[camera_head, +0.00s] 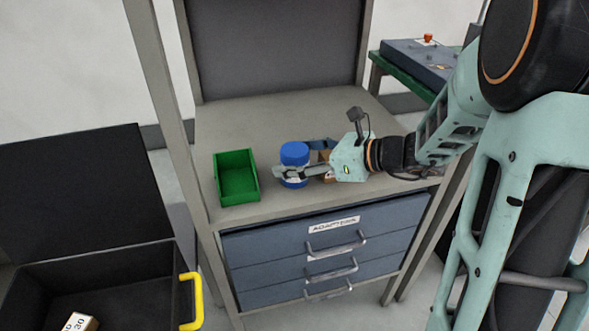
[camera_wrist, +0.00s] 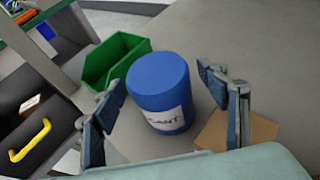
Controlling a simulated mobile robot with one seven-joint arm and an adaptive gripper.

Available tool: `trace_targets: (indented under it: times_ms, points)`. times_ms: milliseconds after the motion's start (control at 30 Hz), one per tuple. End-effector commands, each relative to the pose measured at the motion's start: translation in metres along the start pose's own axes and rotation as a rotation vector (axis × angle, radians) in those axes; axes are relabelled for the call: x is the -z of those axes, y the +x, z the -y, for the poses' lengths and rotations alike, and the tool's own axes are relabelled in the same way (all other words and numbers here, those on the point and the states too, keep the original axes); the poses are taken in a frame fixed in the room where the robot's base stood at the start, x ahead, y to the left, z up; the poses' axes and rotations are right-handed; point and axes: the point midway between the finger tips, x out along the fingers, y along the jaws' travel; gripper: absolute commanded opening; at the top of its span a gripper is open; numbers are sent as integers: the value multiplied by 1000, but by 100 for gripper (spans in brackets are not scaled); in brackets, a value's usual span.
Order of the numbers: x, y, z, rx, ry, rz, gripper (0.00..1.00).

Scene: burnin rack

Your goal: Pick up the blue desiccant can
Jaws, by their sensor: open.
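The blue desiccant can (camera_head: 294,156) stands upright on the grey rack shelf, just right of the green bin. In the wrist view the can (camera_wrist: 158,84) has a blue lid and a white label whose visible letters end in "CANT". My gripper (camera_head: 299,163) reaches in from the right, low at the can. In the wrist view my gripper (camera_wrist: 163,88) is open, with one finger on each side of the can. Gaps show between the fingers and the can, so I cannot see contact. In the head view part of the can's lower body is hidden behind a finger.
The green bin (camera_head: 237,180) sits close left of the can. A brown box (camera_wrist: 238,128) lies beside the right finger. Drawers (camera_head: 322,249) are below the shelf. A black open case (camera_head: 120,264) with a yellow handle is at lower left. The shelf behind the can is clear.

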Motion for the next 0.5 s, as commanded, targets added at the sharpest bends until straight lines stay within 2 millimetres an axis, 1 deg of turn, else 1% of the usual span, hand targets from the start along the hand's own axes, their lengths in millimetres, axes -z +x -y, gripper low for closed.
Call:
trace_targets:
  times_ms: [33,200,500]
  points:
    - [0,2,0,1,0,1,68]
    - [-1,2,1,2,0,0,68]
    - [-1,1,0,2,0,0,34]
